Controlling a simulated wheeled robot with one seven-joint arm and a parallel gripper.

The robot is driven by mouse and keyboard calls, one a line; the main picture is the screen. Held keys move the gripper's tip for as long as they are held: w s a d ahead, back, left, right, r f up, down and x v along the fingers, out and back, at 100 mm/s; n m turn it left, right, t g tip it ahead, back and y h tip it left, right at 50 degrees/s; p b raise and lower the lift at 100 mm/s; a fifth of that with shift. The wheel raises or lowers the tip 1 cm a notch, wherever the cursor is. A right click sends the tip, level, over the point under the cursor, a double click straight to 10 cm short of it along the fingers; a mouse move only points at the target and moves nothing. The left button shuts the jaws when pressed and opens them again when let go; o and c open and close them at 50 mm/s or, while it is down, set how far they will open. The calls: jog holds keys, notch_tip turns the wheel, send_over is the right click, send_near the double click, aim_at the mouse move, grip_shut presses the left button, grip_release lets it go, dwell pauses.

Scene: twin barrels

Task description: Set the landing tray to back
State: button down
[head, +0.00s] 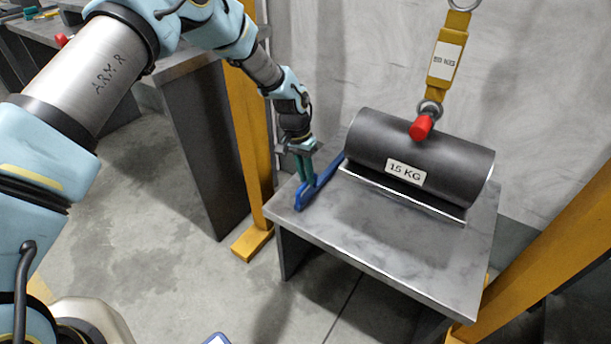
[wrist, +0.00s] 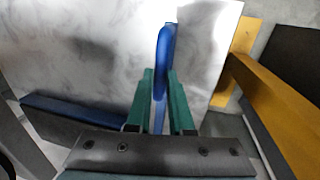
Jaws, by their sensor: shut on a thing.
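My gripper (head: 304,178) points down at the left edge of the grey table. Its green fingers are shut on an upright blue handle (wrist: 165,45), seen between them in the wrist view. The handle belongs to a blue bar (head: 323,182) that runs back along the table's left side toward the barrel; I take it as part of the landing tray. In the wrist view a dark blue piece (wrist: 80,112) lies left of the fingers. A dark barrel (head: 415,160) labelled 15 KG lies behind a thin pale edge (head: 400,192). The barrel hides whatever is behind and under it.
A yellow strap (head: 447,55) with a weight label hangs down to the barrel beside a red knob (head: 421,127). Yellow posts (head: 247,140) flank the grey table (head: 390,240). A pale wall stands behind. The table's front part is clear.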

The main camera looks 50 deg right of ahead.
jog(key=c, duration=1.1)
grip_release()
jog(key=shift+d, duration=0.35)
jog(key=shift+o, duration=1.4)
jog(key=shift+a, duration=0.1)
notch_tip(320, 180, up, 11)
jog(key=w+b, duration=0.1)
jog(key=w, duration=0.1)
jog(key=shift+a+f, duration=0.15)
jog(key=shift+a, duration=0.05)
